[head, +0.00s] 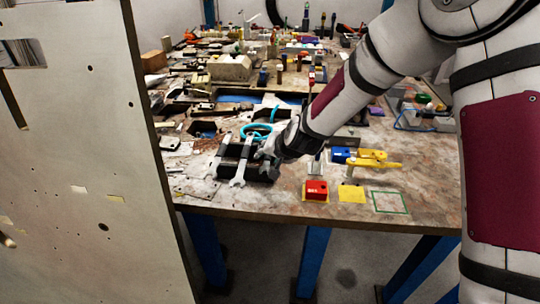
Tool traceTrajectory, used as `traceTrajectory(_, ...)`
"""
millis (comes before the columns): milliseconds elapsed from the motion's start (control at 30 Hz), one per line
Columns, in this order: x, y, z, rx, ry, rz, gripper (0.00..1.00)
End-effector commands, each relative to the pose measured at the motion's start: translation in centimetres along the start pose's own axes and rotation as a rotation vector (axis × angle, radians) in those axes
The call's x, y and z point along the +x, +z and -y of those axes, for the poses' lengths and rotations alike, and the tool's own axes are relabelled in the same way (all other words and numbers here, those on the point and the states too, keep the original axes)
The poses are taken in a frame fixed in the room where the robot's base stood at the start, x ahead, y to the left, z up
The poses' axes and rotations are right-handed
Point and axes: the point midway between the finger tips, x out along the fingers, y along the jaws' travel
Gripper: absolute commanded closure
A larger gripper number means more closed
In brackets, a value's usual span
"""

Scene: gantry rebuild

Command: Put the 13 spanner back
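A black spanner rack (262,174) stands near the front edge of the workbench. Two silver spanners lie side by side on it: a left spanner (221,154) and a right spanner (241,170), with the right one's open jaw toward the bench edge. Size marks are too small to read, so I cannot tell which is the 13. My gripper (266,152) is low over the right part of the rack, to the right of both spanners. Its fingers are dark and small against the black rack, so I cannot tell whether they are open or hold anything.
A cyan coil (256,132) lies behind the rack. Clutter fills the back. A tall panel (85,150) stands at left.

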Motion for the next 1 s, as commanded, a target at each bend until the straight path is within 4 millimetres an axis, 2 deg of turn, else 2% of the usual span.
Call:
traceTrajectory(267, -0.9, -0.1, 0.0, 0.000, 0.000, -0.001, 0.58)
traceTrajectory(700, -8.9, -0.1, -0.1, -0.001, 0.001, -0.003, 0.58)
traceTrajectory(833, -10.6, -0.1, -0.1, 0.001, 0.000, -0.002, 0.58)
traceTrajectory(1000, -11.8, -0.1, -0.1, 0.001, 0.000, -0.001, 0.58)
